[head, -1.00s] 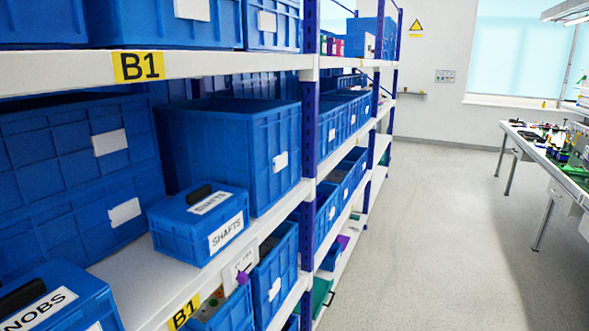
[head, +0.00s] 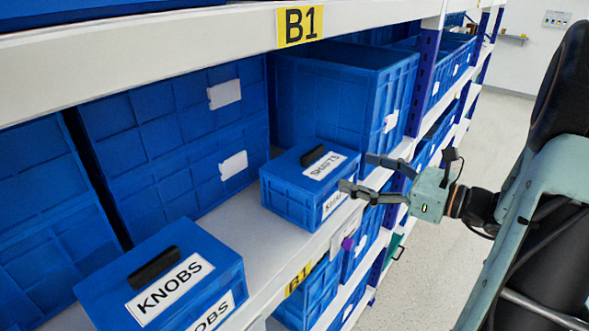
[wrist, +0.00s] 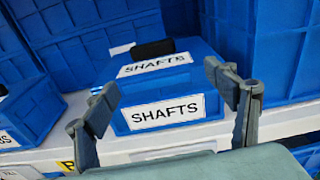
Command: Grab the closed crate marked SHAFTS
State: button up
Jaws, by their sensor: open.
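The closed blue crate marked SHAFTS (head: 290,190) sits on the white shelf, with a black handle (head: 312,155) on its lid. In the wrist view the SHAFTS crate (wrist: 205,75) is straight ahead, its front label facing me. My gripper (head: 356,174) is in front of the crate at its right side in the head view, fingers pointing at it. In the wrist view my gripper (wrist: 168,105) is open and empty, its two fingers spread to either side of the front label. A small gap to the crate seems to remain, though contact is hard to judge.
A closed blue crate marked KNOBS (head: 165,275) stands nearer on the same shelf (head: 250,235). Large blue bins (head: 340,95) stand behind. An upper shelf with a B1 sign (head: 300,24) runs above. The aisle floor (head: 425,275) at right is clear.

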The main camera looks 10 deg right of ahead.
aim_at(316, 154)
jog(key=shift+m+t+y, duration=0.3)
jog(key=shift+y, duration=0.2)
jog(key=x, duration=0.2)
jog(key=r+x, duration=0.1)
jog(key=x, duration=0.2)
jog(key=shift+a+r, duration=0.15)
jog(key=shift+a, duration=0.25)
jog(key=shift+f+p+x, duration=0.15)
jog(key=shift+p+x, duration=0.25)
jog(key=shift+x, duration=1.2)
jog(key=shift+f+p+x, duration=0.15)
jog(key=shift+p+x, duration=0.2)
jog(key=shift+x, duration=1.25)
jog(key=shift+s+a, duration=0.1)
jog(key=shift+s, duration=0.05)
jog(key=shift+c, duration=0.3)
jog(key=c, duration=2)
jog(key=shift+r, duration=0.1)
grip_shut()
